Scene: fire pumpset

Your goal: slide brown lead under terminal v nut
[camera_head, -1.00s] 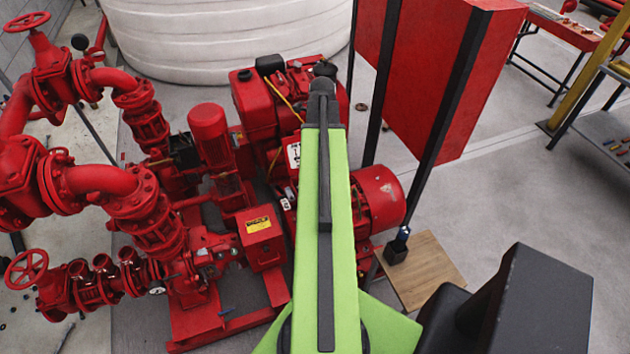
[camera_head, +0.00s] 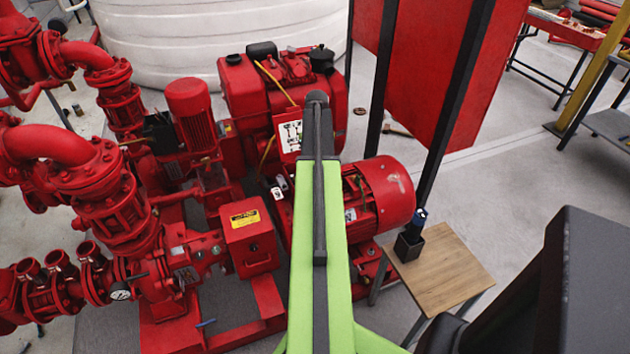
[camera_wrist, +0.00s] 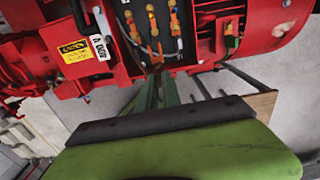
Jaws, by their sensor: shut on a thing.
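The open red terminal box of the motor (camera_head: 385,195) shows at the top of the wrist view. Inside it stand three orange-yellow terminals: a left one (camera_wrist: 130,18), a middle one (camera_wrist: 152,20) and a right one (camera_wrist: 174,17), with pale and dark leads beside them. I cannot read which terminal is V, and its nut is too small to make out. My gripper (camera_wrist: 157,78) shows as narrow green fingers just below the box, shut on what seems to be the brown lead (camera_wrist: 157,60). In the head view my arm hides the gripper.
A red box with a yellow label (camera_head: 246,219) is left of my arm. A wooden table (camera_head: 445,268) with a dark cup (camera_head: 409,244) stands to the right. A red panel on dark posts (camera_head: 440,70) rises behind. Grey floor is open at the right.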

